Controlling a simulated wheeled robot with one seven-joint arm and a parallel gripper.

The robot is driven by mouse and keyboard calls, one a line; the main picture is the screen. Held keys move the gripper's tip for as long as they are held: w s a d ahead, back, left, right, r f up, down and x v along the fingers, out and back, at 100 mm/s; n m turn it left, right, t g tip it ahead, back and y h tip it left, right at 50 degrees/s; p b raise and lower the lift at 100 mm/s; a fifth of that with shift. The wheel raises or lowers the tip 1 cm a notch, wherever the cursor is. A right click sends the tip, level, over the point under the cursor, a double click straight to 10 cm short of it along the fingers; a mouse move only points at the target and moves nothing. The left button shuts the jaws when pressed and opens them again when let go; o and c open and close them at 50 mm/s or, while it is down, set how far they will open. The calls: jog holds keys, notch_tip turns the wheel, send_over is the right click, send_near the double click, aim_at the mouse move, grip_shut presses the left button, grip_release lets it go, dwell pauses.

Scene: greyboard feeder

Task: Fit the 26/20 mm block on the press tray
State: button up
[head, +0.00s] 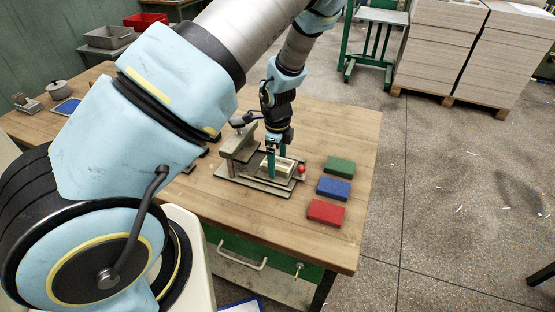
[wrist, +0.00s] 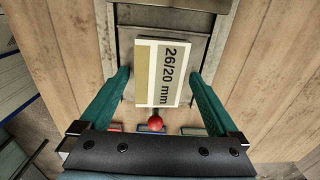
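The cream 26/20 mm block (wrist: 160,75) lies on the metal press tray (wrist: 125,40), with its label face up. It sits slightly turned relative to the tray's edges in the wrist view. In the head view the block (head: 277,168) is partly hidden by my fingers. My gripper (wrist: 160,76) is open, its green fingers on either side of the block with a narrow gap at each side. In the head view my gripper (head: 276,160) points down over the tray (head: 245,181). Contact between the fingers and block is not visible.
The press frame (head: 238,146) stands left of the block. A red knob (head: 301,168) is at the tray's right end. Green (head: 340,165), blue (head: 334,188) and red (head: 326,211) blocks lie to the right on the wooden table (head: 345,125). The table's far right is clear.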

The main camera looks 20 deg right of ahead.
aim_at(277, 163)
notch_tip(277, 163, up, 11)
jog(key=shift+b, duration=0.35)
dwell(0.3)
jog(key=shift+f, duration=0.1)
